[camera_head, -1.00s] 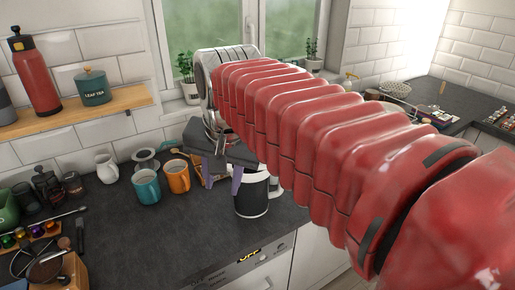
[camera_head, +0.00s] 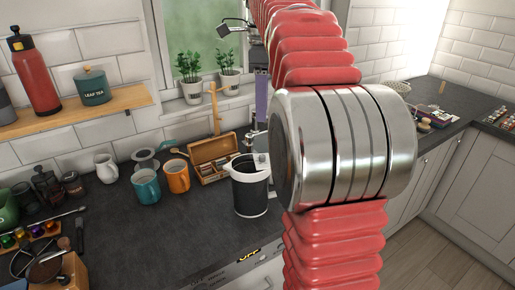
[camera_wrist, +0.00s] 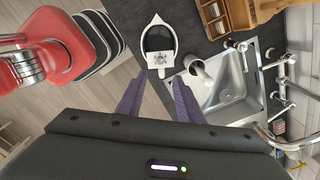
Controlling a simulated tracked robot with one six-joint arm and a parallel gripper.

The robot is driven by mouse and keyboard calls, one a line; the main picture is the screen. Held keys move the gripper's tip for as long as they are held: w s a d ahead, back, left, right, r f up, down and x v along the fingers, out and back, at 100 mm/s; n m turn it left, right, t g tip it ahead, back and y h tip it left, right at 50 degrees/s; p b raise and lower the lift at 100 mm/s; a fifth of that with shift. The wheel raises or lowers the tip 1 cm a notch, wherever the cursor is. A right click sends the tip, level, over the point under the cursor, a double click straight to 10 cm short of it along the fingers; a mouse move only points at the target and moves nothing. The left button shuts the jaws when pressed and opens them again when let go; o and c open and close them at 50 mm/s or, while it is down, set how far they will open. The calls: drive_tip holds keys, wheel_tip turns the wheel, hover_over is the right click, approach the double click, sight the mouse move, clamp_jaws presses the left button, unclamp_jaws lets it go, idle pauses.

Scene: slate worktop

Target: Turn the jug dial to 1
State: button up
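The jug (camera_head: 250,191) stands upright on the dark worktop, with a black body, white rim and white base. The wrist view shows the jug (camera_wrist: 159,38) from above, with its pale spout pointing up in the picture. A small pale part with dark marks, possibly the dial (camera_wrist: 160,59), sits at its lower end; its setting is too small to read. My gripper (camera_wrist: 160,76) is open and empty, its two purple fingers spread above and apart from the jug. In the head view a purple finger (camera_head: 261,98) shows, while my arm hides much of the gripper.
An orange mug (camera_head: 177,176), a teal mug (camera_head: 146,187) and an open wooden box (camera_head: 213,155) stand left of the jug. A sink (camera_wrist: 230,88) with taps lies right of it in the wrist view. The worktop in front of the mugs is clear.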

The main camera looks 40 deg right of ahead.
sight(263, 155)
drive_tip(key=shift+d, duration=0.2)
drive_tip(key=shift+f, duration=0.1)
wheel_tip(263, 155, down, 14)
drive_tip(key=shift+r, duration=0.2)
idle(0.8)
clamp_jaws()
drive_tip(key=shift+d, duration=0.1)
